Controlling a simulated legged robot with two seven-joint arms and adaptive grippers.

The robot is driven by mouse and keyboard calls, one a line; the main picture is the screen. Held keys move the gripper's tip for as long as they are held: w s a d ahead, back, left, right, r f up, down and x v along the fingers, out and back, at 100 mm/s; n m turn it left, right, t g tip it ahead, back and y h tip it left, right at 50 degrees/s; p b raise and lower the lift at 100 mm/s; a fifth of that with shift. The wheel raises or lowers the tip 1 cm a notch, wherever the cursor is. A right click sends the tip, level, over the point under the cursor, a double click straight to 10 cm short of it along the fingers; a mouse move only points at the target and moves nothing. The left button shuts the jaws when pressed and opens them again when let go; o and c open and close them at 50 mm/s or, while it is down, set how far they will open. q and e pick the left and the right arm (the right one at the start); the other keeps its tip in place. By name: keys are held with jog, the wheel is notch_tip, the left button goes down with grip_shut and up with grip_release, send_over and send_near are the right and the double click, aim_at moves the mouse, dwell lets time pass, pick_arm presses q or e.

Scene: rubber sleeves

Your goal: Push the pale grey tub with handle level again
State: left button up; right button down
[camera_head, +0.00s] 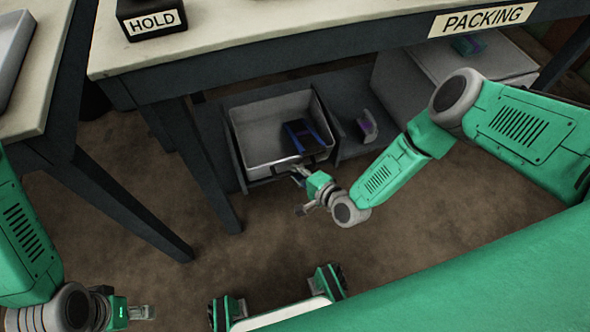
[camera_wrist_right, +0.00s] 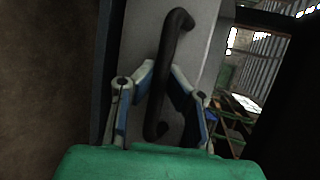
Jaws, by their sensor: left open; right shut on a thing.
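The pale grey tub (camera_head: 250,148) sits in the low shelf bay under the packing table, with a blue item (camera_head: 304,134) inside. I cannot tell exactly how far it tilts. Its dark handle (camera_wrist_right: 176,35) is on the front wall and runs between the fingers in the right wrist view. My right gripper (camera_head: 302,176) is at the tub's front, shut on the handle; it also shows in the right wrist view (camera_wrist_right: 163,78). Fingers and arm partly hide the handle in the head view. My left gripper (camera_head: 142,312) is open and empty, low at the left, away from the tub.
The packing table (camera_head: 300,45) overhangs the bay, and its leg (camera_head: 210,170) stands just left of it. A pink and grey item (camera_head: 366,126) lies in the bay to the right. A white box (camera_head: 425,85) is further right.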

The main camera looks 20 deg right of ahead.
jog(key=shift+s+r+g+p, duration=0.15)
jog(key=shift+r+g+p, duration=0.35)
jog(key=shift+r+g, duration=0.25)
jog(key=shift+r, duration=0.3)
jog(key=c, duration=1.9)
grip_release()
jog(key=shift+o, duration=0.2)
jog(key=shift+d+r, duration=0.1)
jog(key=shift+r, duration=0.05)
jog(key=v, duration=1.1)
jog(key=shift+s+r, duration=0.2)
jog(key=shift+s, duration=0.05)
jog(key=shift+d, duration=0.1)
